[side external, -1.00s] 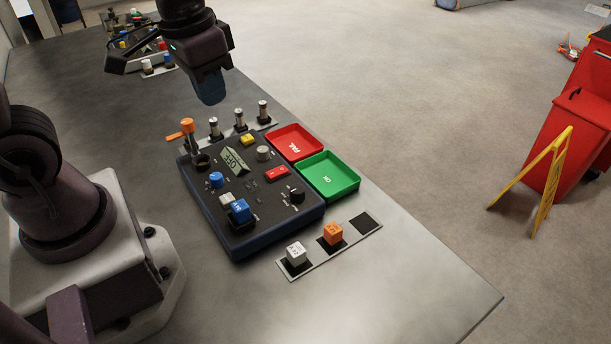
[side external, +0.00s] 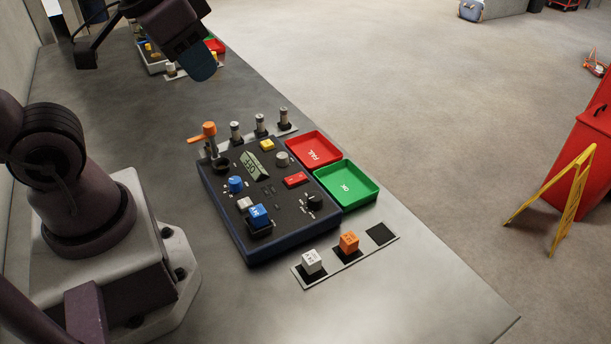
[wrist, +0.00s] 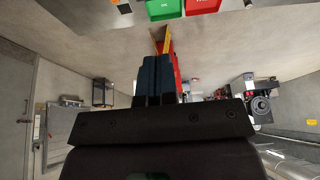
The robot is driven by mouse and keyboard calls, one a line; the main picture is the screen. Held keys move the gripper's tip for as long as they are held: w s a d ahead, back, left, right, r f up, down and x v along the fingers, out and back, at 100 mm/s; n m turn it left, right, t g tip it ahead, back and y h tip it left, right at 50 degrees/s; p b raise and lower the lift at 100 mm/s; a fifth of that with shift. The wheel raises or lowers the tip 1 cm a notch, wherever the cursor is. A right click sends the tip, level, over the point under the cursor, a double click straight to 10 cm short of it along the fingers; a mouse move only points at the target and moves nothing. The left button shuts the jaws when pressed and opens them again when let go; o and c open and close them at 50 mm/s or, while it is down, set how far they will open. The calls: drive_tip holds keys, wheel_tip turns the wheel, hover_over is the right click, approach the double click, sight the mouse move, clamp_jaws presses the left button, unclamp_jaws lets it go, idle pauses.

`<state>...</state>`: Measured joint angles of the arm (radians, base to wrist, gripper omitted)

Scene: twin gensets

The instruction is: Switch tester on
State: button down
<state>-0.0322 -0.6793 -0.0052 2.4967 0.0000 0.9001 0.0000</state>
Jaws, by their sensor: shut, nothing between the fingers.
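The tester is a dark blue box (side external: 283,222) on the grey table in the side external view. Its small tilted display (side external: 252,166) reads OFF. Its top carries a blue knob (side external: 235,184), a grey knob (side external: 282,159), a black knob (side external: 314,201), a red button (side external: 295,179) and a yellow button (side external: 267,145). A blue cube (side external: 259,214) sits at its near end. An orange-topped lever (side external: 208,130) stands at its far left corner. My gripper (side external: 205,70) is shut and empty, high above the table beyond the tester; its dark blue fingers also show in the wrist view (wrist: 157,75).
Red FAIL (side external: 330,138) and green OK (side external: 362,181) trays adjoin the tester's right side. A strip in front holds a white cube (side external: 312,260) and an orange cube (side external: 349,241). Several metal cylinders stand behind the tester. Another panel (side external: 160,60) lies at the far end.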

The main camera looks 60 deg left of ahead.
drive_tip(key=w+a+f+g, duration=0.2)
drive_tip(key=w+f, duration=0.1)
drive_tip(key=f, duration=0.1)
drive_tip(key=m+g, duration=0.3)
drive_tip(key=m, duration=1.5)
hover_over(290, 180)
wheel_tip(290, 180, down, 10)
drive_tip(key=shift+f, duration=0.1)
drive_tip(key=shift+f, duration=0.15)
wheel_tip(290, 180, down, 14)
drive_tip(key=shift+r, duration=0.15)
drive_tip(key=shift+w+r, duration=0.4)
drive_tip(key=shift+w, duration=0.35)
